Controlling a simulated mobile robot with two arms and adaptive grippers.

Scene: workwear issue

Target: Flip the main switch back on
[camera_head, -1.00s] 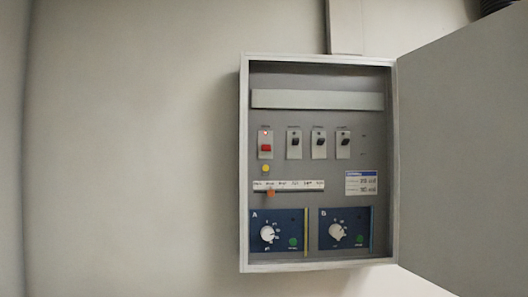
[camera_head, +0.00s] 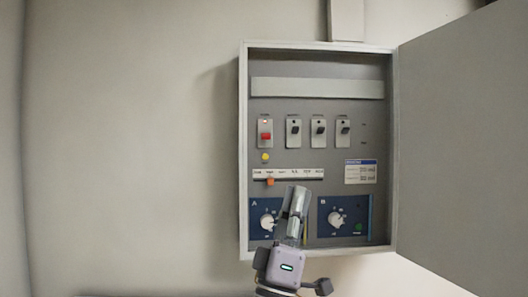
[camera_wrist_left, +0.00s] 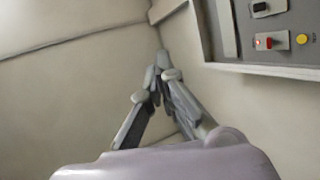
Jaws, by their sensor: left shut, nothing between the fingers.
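The main switch (camera_head: 265,134) is the red switch at the left end of the switch row in the open wall cabinet (camera_head: 243,150). A small light glows above its red lever. In the left wrist view the red switch (camera_wrist_left: 270,41) shows at the upper right. My left gripper (camera_head: 298,192) is in front of the cabinet's lower part, below and right of the red switch and apart from it. Its fingers point up. In the left wrist view the left gripper's fingertips (camera_wrist_left: 160,75) are together with nothing between them. My right gripper is in neither view.
Several black switches (camera_head: 318,131) stand right of the red one. Below are a yellow button (camera_head: 265,157), a slider with an orange knob (camera_head: 270,182) and two blue dial panels (camera_head: 345,221). The open door (camera_head: 455,140) fills the right side. The left wall is bare.

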